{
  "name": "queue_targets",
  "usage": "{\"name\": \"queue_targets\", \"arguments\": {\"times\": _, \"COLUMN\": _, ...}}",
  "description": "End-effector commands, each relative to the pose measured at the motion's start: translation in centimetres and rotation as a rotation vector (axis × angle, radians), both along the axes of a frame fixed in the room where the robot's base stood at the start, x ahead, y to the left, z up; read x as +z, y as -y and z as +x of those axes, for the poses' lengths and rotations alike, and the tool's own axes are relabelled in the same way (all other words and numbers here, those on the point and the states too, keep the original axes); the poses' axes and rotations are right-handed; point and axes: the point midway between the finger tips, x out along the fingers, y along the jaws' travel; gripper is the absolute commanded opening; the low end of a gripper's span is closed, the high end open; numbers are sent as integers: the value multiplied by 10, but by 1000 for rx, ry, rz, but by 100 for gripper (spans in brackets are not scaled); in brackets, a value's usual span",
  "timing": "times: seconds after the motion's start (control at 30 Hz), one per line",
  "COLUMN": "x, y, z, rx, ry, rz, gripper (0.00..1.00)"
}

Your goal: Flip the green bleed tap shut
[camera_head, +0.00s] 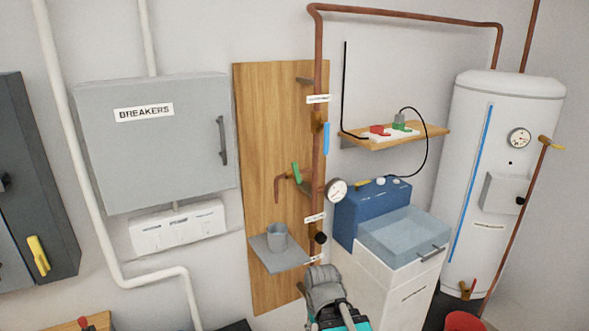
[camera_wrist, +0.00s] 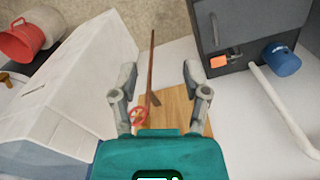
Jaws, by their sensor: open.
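The green bleed tap handle (camera_head: 296,173) stands nearly upright on a short copper branch (camera_head: 281,183) that turns down at its left end. The branch comes off the vertical copper pipe (camera_head: 318,150) on the wooden board (camera_head: 262,140). My gripper (camera_head: 325,284) is low in the head view, below the tap and apart from it. In the wrist view my gripper (camera_wrist: 160,82) has its two fingers spread wide with nothing held between them. The green handle cannot be made out in the wrist view.
A grey cup (camera_head: 277,235) stands on a small shelf (camera_head: 283,258) below the branch. A blue lever (camera_head: 326,138), pressure gauge (camera_head: 336,190) and black knob (camera_head: 320,238) are close along the pipe. A blue-topped white cabinet (camera_head: 385,285) stands right of my gripper.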

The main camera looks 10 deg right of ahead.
Motion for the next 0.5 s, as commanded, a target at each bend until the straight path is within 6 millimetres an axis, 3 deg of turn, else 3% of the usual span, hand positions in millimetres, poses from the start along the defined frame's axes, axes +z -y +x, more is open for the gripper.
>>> {"name": "queue_targets", "arguments": {"times": 0.27, "x": 2, "y": 0, "z": 1, "rx": 3, "ry": 4, "rz": 3, "gripper": 60}}
{"name": "queue_targets", "arguments": {"times": 0.5, "x": 22, "y": -7, "z": 11, "rx": 52, "ry": 61, "rz": 36, "gripper": 60}}
